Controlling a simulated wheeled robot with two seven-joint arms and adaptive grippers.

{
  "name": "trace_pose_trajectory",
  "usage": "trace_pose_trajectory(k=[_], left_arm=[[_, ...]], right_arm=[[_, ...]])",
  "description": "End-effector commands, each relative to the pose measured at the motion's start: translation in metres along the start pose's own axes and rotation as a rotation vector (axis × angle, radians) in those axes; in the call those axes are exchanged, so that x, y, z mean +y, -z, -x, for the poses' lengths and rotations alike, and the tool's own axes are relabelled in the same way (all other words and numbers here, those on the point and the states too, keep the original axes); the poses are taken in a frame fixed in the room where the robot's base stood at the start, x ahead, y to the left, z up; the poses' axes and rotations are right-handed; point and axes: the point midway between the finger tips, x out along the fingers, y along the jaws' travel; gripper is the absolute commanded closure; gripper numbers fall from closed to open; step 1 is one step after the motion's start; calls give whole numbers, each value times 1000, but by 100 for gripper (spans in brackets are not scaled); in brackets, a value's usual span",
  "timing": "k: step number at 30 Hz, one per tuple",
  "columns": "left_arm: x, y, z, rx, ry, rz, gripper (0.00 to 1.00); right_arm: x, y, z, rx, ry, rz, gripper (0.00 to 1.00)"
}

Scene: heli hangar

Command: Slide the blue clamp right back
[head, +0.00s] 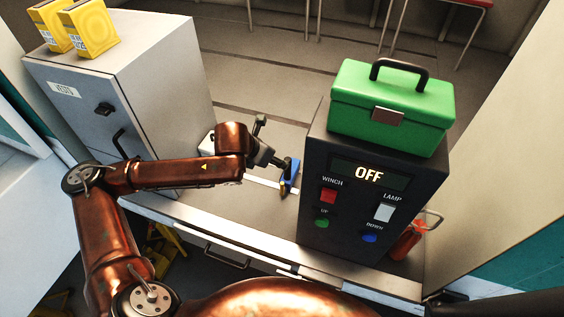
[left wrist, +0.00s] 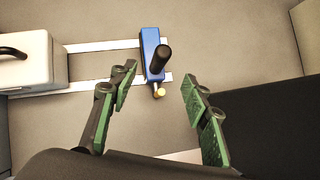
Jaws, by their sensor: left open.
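The blue clamp (head: 290,179) sits on the bench top, just left of the dark control box in the head view. In the left wrist view the blue clamp (left wrist: 152,50) has a black knob and a yellow tip, and it lies across the right ends of two pale rails (left wrist: 105,46). My left gripper (head: 271,145) is above the bench beside the clamp. In the left wrist view its fingers (left wrist: 158,76) are spread and empty, with the clamp ahead between them. Contact with the clamp cannot be told. My right gripper is out of view.
The dark control box (head: 340,215) reads OFF and carries a green toolbox (head: 390,115). A grey cabinet (head: 165,80) with yellow boxes (head: 92,28) stands left. A white case (left wrist: 35,70) sits at the rails' left end. A red object (head: 403,244) is right of the control box.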

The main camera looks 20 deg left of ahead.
Motion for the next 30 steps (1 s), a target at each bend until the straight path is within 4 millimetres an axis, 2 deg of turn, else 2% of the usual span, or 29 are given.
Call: trace_pose_trajectory(k=[1, 4, 9, 12, 17, 24, 30], left_arm=[[0, 2, -10, -1, 1, 0, 56], [-1, 2, -22, 0, 3, -1, 56], [-2, 1, -40, -1, 4, -1, 56], [-2, 1, -51, 1, 4, -1, 56], [-3, -2, -66, -1, 5, -2, 56], [-2, -2, -90, -1, 4, -2, 56], [-3, -2, -101, -2, 4, -2, 56]], right_arm=[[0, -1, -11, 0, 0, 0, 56], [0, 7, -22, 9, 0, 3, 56], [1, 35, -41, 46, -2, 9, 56], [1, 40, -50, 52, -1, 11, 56], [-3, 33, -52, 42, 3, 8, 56], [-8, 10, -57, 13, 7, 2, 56], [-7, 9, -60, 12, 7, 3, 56]])
